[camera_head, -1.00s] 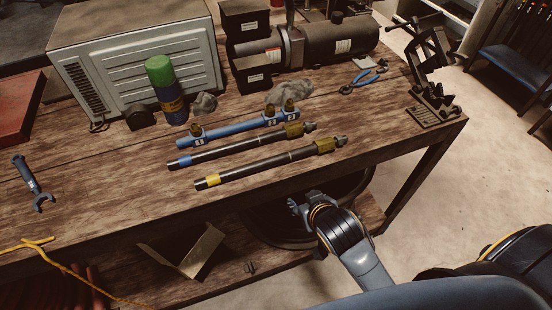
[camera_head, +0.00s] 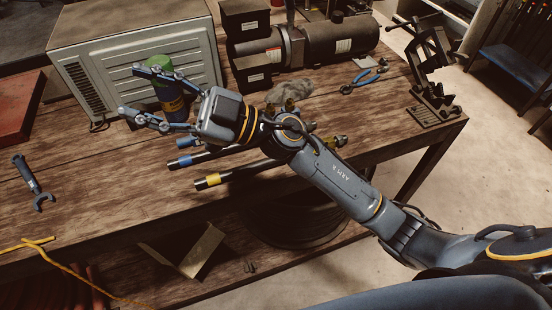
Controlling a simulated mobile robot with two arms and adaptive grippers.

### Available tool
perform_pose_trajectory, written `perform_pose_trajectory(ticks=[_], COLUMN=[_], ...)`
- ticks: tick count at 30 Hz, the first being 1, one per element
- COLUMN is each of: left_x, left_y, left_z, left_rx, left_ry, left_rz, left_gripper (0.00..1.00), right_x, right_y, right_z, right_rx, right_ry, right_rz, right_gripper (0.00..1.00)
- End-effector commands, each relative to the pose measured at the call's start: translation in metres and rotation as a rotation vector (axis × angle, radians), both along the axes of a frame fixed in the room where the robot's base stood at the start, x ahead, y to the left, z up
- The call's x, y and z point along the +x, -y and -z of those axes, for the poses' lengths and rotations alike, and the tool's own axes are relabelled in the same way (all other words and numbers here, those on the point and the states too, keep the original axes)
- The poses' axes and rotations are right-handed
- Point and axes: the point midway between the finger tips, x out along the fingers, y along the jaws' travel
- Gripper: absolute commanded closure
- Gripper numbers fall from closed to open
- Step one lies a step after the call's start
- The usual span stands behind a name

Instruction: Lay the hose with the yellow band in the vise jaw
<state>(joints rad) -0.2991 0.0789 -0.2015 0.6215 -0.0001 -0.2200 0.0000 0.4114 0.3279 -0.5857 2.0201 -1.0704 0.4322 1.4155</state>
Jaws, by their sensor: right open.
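The hose with the yellow band (camera_head: 208,182) lies on the workbench near its front edge, its middle and far end partly hidden by my right arm. A similar hose with a blue band (camera_head: 186,161) lies just behind it, also partly covered. The vise (camera_head: 430,75) stands on the bench's far right corner; I cannot make out clearly how its jaw is set. My right gripper (camera_head: 140,93) is open and empty, fingers spread and pointing left, above the bench in front of the green and blue can. My left gripper is not in view.
The green-topped can (camera_head: 166,95) and a grey metal box (camera_head: 130,50) stand behind the gripper. A dark motor (camera_head: 340,38) stands at the back. Blue-handled pliers (camera_head: 365,73) lie left of the vise. A wrench (camera_head: 32,183) lies at left.

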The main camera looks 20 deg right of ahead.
Motion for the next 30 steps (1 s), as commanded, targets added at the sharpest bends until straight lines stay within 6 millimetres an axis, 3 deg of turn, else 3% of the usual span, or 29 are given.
perform_pose_trajectory(ticks=[3,6,8,12,15,18,21,26,30], left_x=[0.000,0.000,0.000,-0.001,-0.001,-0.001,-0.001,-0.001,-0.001], left_y=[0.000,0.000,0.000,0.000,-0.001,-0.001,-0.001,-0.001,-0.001], left_z=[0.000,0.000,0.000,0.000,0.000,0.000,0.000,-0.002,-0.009], left_rx=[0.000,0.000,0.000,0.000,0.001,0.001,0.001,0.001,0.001], left_ry=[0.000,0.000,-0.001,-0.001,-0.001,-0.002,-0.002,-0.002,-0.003], left_rz=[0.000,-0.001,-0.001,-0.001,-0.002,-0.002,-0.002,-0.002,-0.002], left_gripper=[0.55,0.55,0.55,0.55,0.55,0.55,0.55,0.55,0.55], right_x=[-0.024,-0.029,-0.024,0.005,0.030,0.047,0.057,0.062,0.060], right_y=[-0.032,-0.034,-0.023,0.035,0.090,0.138,0.171,0.193,0.195], right_z=[0.034,0.080,0.109,0.161,0.174,0.173,0.165,0.166,0.190], right_rx=[-0.303,-0.612,-0.815,-1.284,-1.552,-1.739,-1.847,-1.909,-1.914], right_ry=[0.053,0.020,-0.027,-0.218,-0.383,-0.536,-0.647,-0.727,-0.733], right_rz=[-0.237,-0.367,-0.404,-0.359,-0.238,-0.095,0.023,0.105,0.103], right_gripper=[0.50,0.50,0.50,0.50,0.50,0.50,0.50,0.50,0.50])
